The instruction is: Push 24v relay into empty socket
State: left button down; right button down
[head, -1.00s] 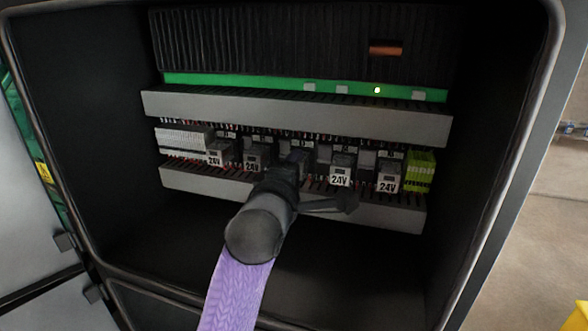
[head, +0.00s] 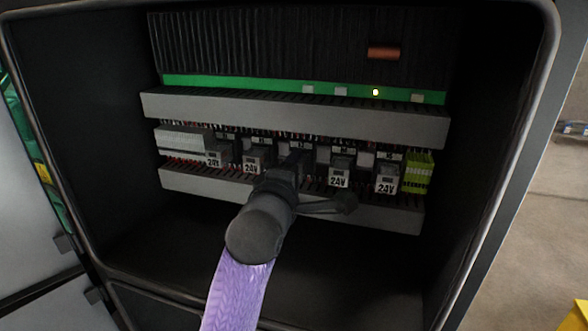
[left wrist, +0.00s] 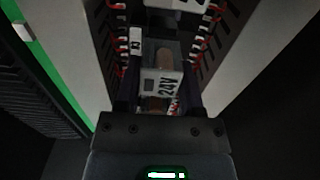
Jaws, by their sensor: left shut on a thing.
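My left gripper (head: 296,164) reaches into the cabinet at the middle of the relay row. It is shut on a 24V relay (left wrist: 163,84), whose white label shows between the two fingers (left wrist: 158,100) in the left wrist view. In the head view the gripper hides this relay and the socket behind it, so I cannot tell how deep it sits. Other 24V relays stand in the row: two to the left (head: 213,159) (head: 252,163) and two to the right (head: 338,178) (head: 387,181). My right gripper is not in view.
A grey duct (head: 290,118) runs above the row and another (head: 390,216) below it. Yellow-green terminals (head: 418,172) close the row at the right, white terminals (head: 182,138) at the left. Cabinet walls surround the arm; the cabinet floor looks clear.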

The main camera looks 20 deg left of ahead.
pick_arm(q)
jog(key=shift+w, duration=0.1)
dwell(0.3)
jog(key=shift+c, duration=0.7)
grip_release()
